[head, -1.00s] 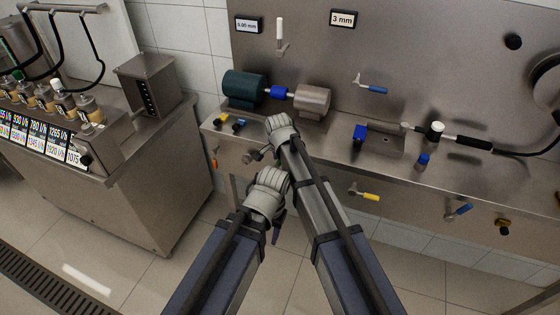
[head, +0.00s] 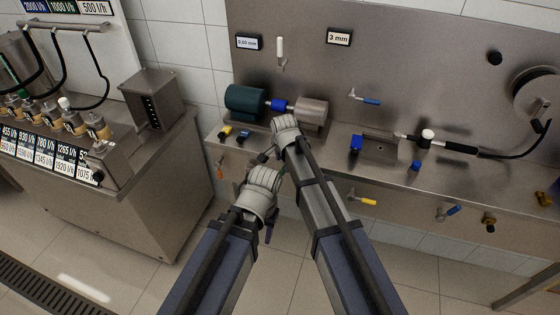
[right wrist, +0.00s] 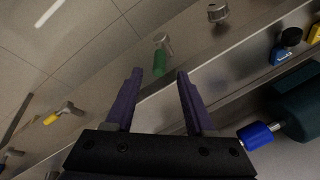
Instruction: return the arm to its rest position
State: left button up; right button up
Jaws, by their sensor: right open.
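My right arm reaches up the middle of the head view, and its gripper (head: 266,156) is just in front of the steel counter's front edge, partly hidden by the wrist. In the right wrist view the two purple fingers of this gripper (right wrist: 157,73) stand apart with nothing between them. A green-handled valve (right wrist: 160,57) lies beyond the gap, apart from the fingertips. My left gripper (head: 269,234) is lower in the head view, mostly hidden behind its own wrist. Only a bit of purple finger shows, so its opening cannot be told.
A steel counter holds a teal motor (head: 246,101) with a blue coupling (head: 279,105). Valves with blue (head: 453,210) and yellow (head: 369,202) handles stick out of its front. A steel cabinet (head: 130,190) stands at the left. The tiled floor between is clear.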

jog(key=shift+f, duration=0.1)
jog(key=s+d+f+n+g, duration=0.1)
jog(key=s+d+n+g, duration=0.1)
jog(key=s+d+n, duration=0.7)
jog(key=s+d+n+g, duration=0.1)
jog(key=s+d+n, duration=0.1)
jog(key=s+d, duration=0.85)
jog(key=s+a+n, duration=0.2)
jog(key=s+a, duration=0.1)
jog(key=a, duration=0.4)
jog(key=s+a+n+g+h, duration=0.1)
jog(key=s+a, duration=0.3)
jog(key=a, duration=0.3)
jog(key=shift+s+n, duration=0.25)
jog(key=shift+n, duration=0.15)
dwell(0.6)
